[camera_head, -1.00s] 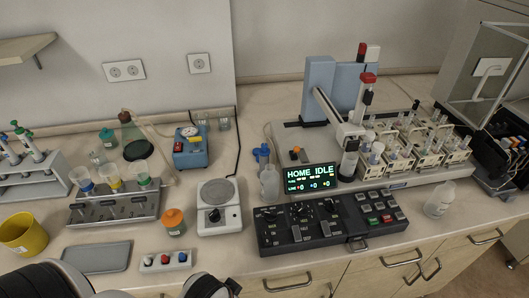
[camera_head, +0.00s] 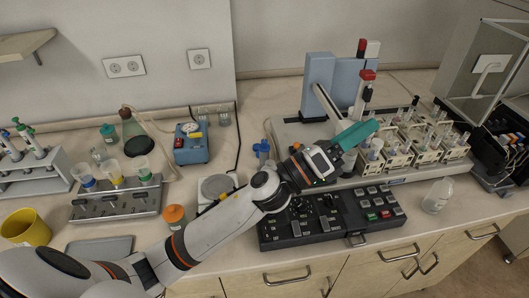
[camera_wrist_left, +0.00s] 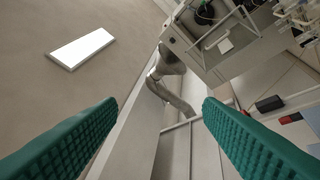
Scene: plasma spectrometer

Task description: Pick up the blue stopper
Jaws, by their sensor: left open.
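My left gripper (camera_head: 356,136) has teal fingers and is raised in front of the analyser at the right of the bench. In the left wrist view its two fingers (camera_wrist_left: 160,104) stand wide apart with nothing between them. The small white block with red, white and blue tops, seen earlier at the front left of the bench, is hidden behind my left arm in the head view. I cannot make out the blue stopper now in either view. My right gripper is not in view.
An orange-capped jar (camera_head: 175,217) stands beside my left arm. A black control panel (camera_head: 335,218) lies below the gripper. A grey tray (camera_head: 100,248), a yellow cup (camera_head: 27,228) and a funnel rack (camera_head: 117,206) stand at left.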

